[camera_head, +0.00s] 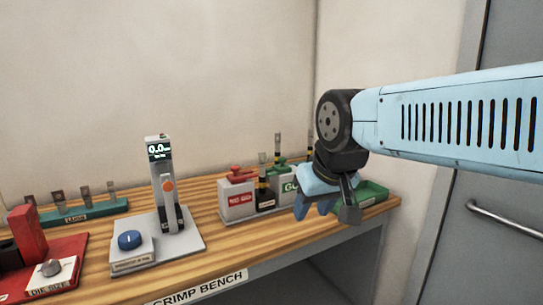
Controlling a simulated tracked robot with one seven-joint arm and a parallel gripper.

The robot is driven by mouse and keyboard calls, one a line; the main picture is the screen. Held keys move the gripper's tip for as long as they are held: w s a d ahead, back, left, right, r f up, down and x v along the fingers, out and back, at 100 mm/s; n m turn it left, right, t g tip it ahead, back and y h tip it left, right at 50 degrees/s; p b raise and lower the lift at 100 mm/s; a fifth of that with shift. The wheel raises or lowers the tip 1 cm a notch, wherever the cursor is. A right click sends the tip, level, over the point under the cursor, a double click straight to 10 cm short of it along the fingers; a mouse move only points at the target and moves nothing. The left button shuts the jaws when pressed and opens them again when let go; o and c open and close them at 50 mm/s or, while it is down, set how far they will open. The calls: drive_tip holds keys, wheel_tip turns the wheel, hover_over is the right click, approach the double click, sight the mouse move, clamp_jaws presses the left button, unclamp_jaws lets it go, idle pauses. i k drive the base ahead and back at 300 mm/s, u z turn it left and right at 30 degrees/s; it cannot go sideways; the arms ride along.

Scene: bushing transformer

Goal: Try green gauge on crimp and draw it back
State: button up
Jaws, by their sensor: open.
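The green gauge (281,168) shows as a green-topped piece at the holder (291,187) marked with a green "GO" label, partly behind my gripper. A red-handled gauge (237,176) sits on the grey block with a red label, left of it. Slim upright pieces with black and yellow bands (262,184) stand beside these holders; I cannot tell which one bears the crimp. My gripper (322,208) is open and points down, in front of the green-labelled holder and the green tray. I see nothing between its fingers, though the wrist hides part of this area.
A green tray (372,193) lies at the bench's right end. A grey stand with a digital display (160,150) and a blue knob (129,240) stands mid-bench. A red press (30,235) and a teal lug rack (75,217) are at left. Bare wood (225,245) lies along the front.

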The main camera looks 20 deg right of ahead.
sight(281, 169)
drive_tip(key=u, duration=0.05)
drive_tip(key=i, duration=1)
drive_tip(key=z, duration=0.1)
